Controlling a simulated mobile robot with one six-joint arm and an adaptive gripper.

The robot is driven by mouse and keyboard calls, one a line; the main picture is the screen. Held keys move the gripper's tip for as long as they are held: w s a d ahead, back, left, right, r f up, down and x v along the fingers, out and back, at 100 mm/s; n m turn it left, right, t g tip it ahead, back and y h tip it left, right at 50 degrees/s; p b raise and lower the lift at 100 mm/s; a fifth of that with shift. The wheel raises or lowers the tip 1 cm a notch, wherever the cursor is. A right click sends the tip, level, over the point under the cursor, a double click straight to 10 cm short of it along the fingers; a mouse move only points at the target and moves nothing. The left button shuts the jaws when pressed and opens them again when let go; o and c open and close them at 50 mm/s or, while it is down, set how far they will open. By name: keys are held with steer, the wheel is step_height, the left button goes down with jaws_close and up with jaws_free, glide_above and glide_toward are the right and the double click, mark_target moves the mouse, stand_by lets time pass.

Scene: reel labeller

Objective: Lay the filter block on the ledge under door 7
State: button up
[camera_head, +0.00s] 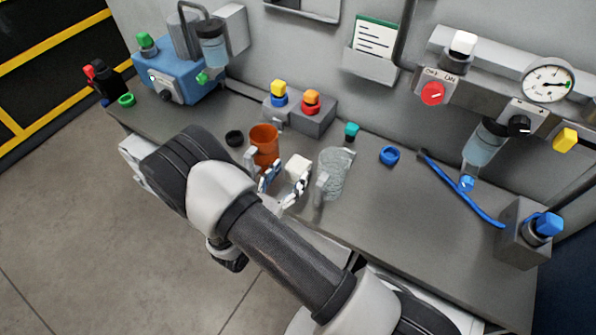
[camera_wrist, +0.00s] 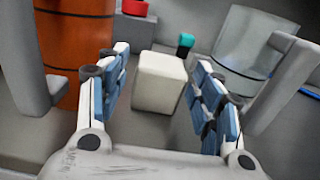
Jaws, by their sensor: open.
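A white block (camera_head: 298,167), which I take for the filter block, stands on the grey bench between an orange mug and a clear ribbed jug. In the wrist view the white block (camera_wrist: 160,82) is upright, straight ahead between my fingers, with a gap on either side. My gripper (camera_head: 285,180) is open and empty, its blue-padded fingers low over the bench at the near side of the block. Whether the fingertips reach past its front face is hard to tell. No door marked 7 and no ledge under one can be made out.
The orange mug (camera_head: 264,145) stands close left of my gripper and the clear jug (camera_head: 333,172) close right, handles toward me. Behind are a grey button box (camera_head: 300,115) and a teal cap (camera_head: 351,130).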

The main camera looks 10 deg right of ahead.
mark_target(298, 165)
steer(key=b+x, duration=0.1)
steer(key=x, duration=0.4)
steer(key=shift+s+d+r, duration=0.1)
steer(key=shift+c, duration=0.4)
steer(key=c, duration=0.8)
steer(key=shift+r, duration=0.1)
steer(key=shift+c, duration=0.2)
